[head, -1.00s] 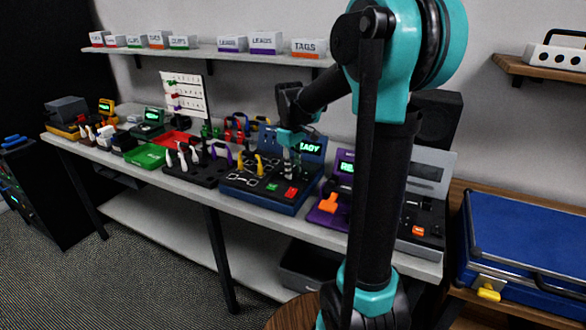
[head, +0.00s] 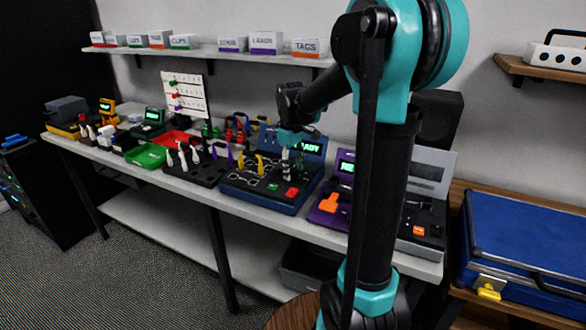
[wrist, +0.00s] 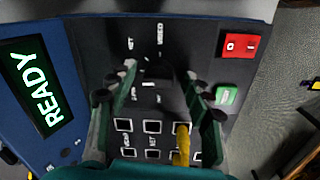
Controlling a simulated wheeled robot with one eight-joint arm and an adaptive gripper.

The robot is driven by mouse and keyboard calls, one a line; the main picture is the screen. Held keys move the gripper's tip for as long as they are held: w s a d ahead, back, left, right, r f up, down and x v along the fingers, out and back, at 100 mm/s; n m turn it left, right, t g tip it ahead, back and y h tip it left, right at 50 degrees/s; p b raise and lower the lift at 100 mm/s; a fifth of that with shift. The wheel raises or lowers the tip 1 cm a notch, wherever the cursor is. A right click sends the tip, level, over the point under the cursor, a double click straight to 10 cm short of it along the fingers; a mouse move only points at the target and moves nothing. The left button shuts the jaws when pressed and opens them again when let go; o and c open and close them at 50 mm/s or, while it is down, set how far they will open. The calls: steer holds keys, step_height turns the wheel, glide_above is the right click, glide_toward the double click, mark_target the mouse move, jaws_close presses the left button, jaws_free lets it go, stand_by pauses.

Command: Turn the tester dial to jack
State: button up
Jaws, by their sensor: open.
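The blue tester (head: 262,201) stands on the bench with its lid raised, and its green screen (wrist: 39,88) reads READY in the wrist view. On its black panel a dark dial (wrist: 158,71) sits among small white labels, which are too blurred to read surely. My gripper (wrist: 160,92) is open above the panel, with one finger on each side of the dial; I cannot tell whether they touch it. In the head view my gripper (head: 291,160) points down over the tester, and the dial is not distinguishable there.
The tester panel also has a red switch (wrist: 238,45), a green button (wrist: 227,95), several sockets and a yellow plug (wrist: 182,146). A purple tester (head: 329,204) stands to the right. A black rack (head: 198,172) of plugs and a green tray (head: 147,156) are to the left.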

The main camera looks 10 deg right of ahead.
mark_target(292, 169)
step_height(292, 169, up, 12)
steer(key=shift+s+a, duration=0.25)
stand_by(0.3)
